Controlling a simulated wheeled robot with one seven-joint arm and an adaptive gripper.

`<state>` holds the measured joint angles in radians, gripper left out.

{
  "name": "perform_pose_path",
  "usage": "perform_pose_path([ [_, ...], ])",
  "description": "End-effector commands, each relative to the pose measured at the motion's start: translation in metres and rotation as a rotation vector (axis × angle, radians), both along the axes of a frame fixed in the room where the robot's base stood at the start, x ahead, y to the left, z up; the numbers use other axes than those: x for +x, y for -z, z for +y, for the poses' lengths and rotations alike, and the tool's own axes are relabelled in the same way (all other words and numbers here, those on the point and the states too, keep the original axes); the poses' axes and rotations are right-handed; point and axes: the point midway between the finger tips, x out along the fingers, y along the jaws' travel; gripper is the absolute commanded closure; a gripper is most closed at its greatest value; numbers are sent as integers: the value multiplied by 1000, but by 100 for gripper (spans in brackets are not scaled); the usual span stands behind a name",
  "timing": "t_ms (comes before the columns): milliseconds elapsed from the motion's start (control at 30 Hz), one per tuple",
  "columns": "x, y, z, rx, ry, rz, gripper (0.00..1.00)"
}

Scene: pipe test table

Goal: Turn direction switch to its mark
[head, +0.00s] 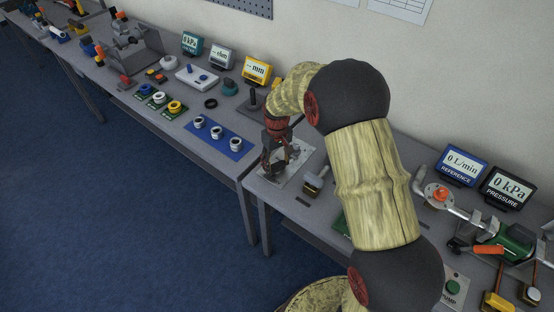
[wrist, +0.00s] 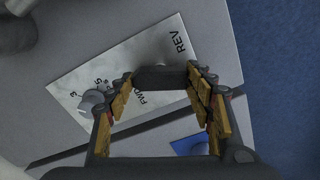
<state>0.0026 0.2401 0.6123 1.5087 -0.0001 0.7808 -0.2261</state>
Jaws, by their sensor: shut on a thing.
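My gripper (head: 276,152) points down over a pale labelled plate (head: 297,158) at the near corner of the table. In the wrist view, its fingertips (wrist: 162,80) are shut on the two ends of a dark grey bar, which appears to be the direction switch's handle (wrist: 164,77). The plate (wrist: 75,75) carries the words FWD and REV beside the handle. REV is farther out and FWD lies close to the left finger, partly hidden. The switch's base and any pointer are hidden, so I cannot tell its exact setting.
A small grey knob (wrist: 95,101) with markings sits on the same plate, close to the left finger. A blue mat (head: 218,139) with white-topped parts lies on the neighbouring table. A dark-topped block (head: 316,181) stands just right of the plate.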

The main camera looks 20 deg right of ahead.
Motion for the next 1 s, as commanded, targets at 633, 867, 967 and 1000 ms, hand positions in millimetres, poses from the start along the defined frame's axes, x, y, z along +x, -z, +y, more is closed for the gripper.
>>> perform_pose_path([
  [633, 0, 0, 1, 0, -389, 0, 73],
  [867, 0, 0, 1, 0, -419, 0, 73],
  [967, 0, 0, 1, 0, -422, 0, 73],
  [1000, 0, 0, 1, 0, -422, 0, 73],
])
